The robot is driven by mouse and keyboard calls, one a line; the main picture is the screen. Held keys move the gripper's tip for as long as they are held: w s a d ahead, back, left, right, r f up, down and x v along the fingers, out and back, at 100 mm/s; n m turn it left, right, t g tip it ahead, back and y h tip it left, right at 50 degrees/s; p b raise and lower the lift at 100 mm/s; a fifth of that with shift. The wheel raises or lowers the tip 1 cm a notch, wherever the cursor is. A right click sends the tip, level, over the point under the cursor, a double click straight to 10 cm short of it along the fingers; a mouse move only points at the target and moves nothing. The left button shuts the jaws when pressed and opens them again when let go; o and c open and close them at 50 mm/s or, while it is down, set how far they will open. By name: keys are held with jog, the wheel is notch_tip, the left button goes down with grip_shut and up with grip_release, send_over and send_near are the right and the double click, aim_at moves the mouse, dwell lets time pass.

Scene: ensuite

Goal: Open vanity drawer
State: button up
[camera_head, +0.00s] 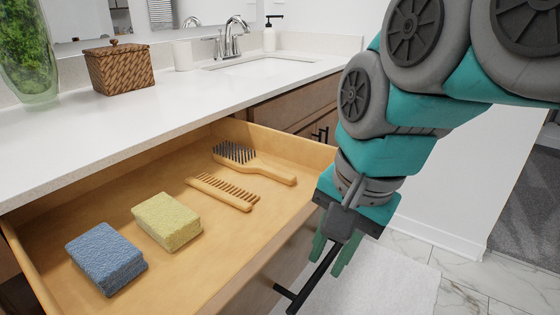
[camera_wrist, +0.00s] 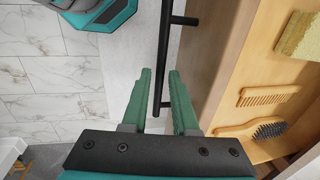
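The vanity drawer (camera_head: 195,262) is pulled well out from under the white counter in the head view. Its black bar handle (camera_head: 313,280) is on the drawer front. My gripper (camera_head: 328,262) is at the handle, with its green fingers pointing down on either side of the bar. In the wrist view, the handle (camera_wrist: 164,60) runs between the two fingertips of my gripper (camera_wrist: 160,73), with small gaps visible on both sides. The drawer front (camera_wrist: 205,55) is just right of the fingers.
The drawer holds a blue sponge (camera_head: 105,258), a yellow sponge (camera_head: 167,221), a wooden comb (camera_head: 222,191) and a hairbrush (camera_head: 262,166). A woven box (camera_head: 120,69), glass vase (camera_head: 28,60) and faucet (camera_head: 232,38) stand on the counter.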

jog(key=shift+d+r, duration=0.1)
jog(key=shift+r, duration=0.5)
notch_tip(320, 180, up, 6)
jog(key=shift+s+d+r, duration=0.25)
jog(key=shift+s+d, duration=0.2)
jog(key=shift+s, duration=0.15)
